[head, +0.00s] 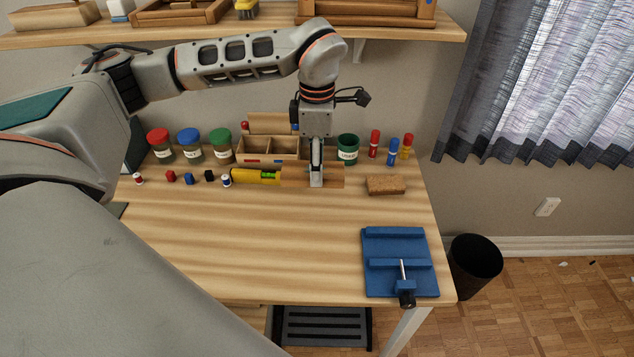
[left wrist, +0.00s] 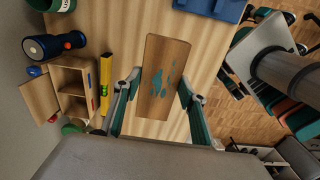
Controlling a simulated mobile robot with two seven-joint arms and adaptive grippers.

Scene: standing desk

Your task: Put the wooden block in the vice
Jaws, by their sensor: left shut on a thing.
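The wooden block (head: 334,177) is long and flat, and lies near the back of the desk at the right end of the yellow level. In the left wrist view the block (left wrist: 165,62) shows teal stains and sits between my fingers. My left gripper (head: 316,178) points down and is shut on the block across its middle, hiding part of it. The gripper's two fingers also show in the left wrist view (left wrist: 159,88). The blue vice (head: 396,281) is at the desk's front right corner, its screw handle toward the front edge. My right gripper is not in view.
A yellow level (head: 252,177) lies left of the block. A brown cork-like block (head: 385,185) lies to its right. Jars, a wooden organizer (head: 254,149), a green jar (head: 348,148) and marker-like tubes line the back. The desk's middle (head: 260,235) is clear. A shelf hangs above.

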